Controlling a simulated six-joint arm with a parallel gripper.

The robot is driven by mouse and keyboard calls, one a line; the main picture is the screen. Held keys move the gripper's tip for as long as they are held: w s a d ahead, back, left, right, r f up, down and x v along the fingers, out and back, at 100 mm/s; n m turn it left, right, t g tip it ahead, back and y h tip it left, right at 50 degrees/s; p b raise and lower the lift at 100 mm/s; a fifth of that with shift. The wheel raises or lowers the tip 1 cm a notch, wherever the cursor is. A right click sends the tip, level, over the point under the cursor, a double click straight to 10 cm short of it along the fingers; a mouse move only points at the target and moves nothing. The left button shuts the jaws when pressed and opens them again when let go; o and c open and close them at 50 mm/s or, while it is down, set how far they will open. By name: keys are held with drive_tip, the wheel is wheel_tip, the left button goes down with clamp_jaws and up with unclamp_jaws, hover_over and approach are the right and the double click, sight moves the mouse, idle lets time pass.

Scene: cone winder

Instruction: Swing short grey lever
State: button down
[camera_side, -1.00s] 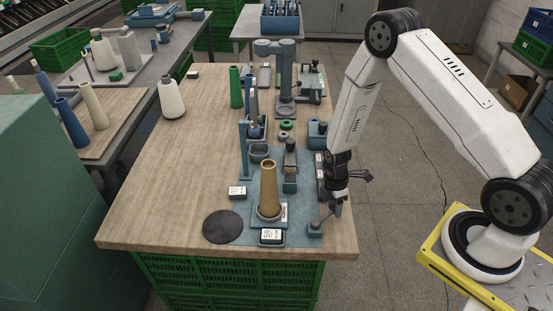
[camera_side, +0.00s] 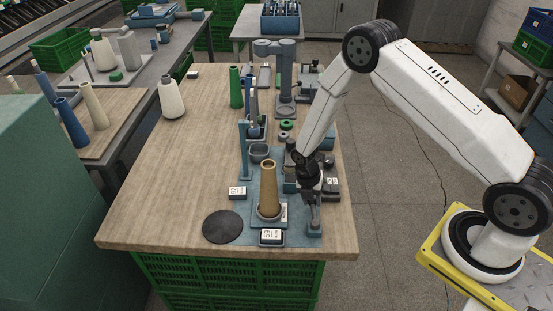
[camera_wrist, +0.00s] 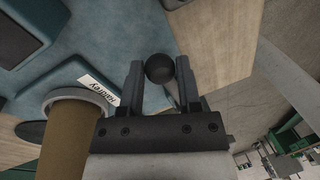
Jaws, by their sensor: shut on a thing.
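The short grey lever's dark ball knob (camera_wrist: 160,68) sits between my fingertips in the wrist view. My gripper (camera_wrist: 160,80) is shut on this knob. In the side view my gripper (camera_side: 313,192) is low over the right front of the blue-grey winder plate, above the lever's small block (camera_side: 314,228). The lever's rod is mostly hidden by my fingers. The tan cone (camera_side: 268,188) stands upright on its round holder left of my gripper. It also shows at the lower left of the wrist view (camera_wrist: 68,135).
A black round mat (camera_side: 222,227) lies left of the cone. Small labelled blocks, one of them the front label block (camera_side: 270,237), stand near the plate. The table's left half is mostly clear.

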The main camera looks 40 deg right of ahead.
drive_tip(key=shift+w+a+n, duration=0.4)
drive_tip(key=shift+a+n, duration=0.05)
drive_tip(key=shift+n, duration=0.35)
drive_tip(key=shift+c, duration=1.5)
unclamp_jaws()
drive_tip(key=shift+r, duration=0.15)
wheel_tip(320, 180, up, 7)
drive_tip(key=w+a, duration=0.1)
drive_tip(key=shift+r, duration=0.2)
drive_tip(key=shift+w, duration=0.1)
drive_tip(key=shift+r, duration=0.1)
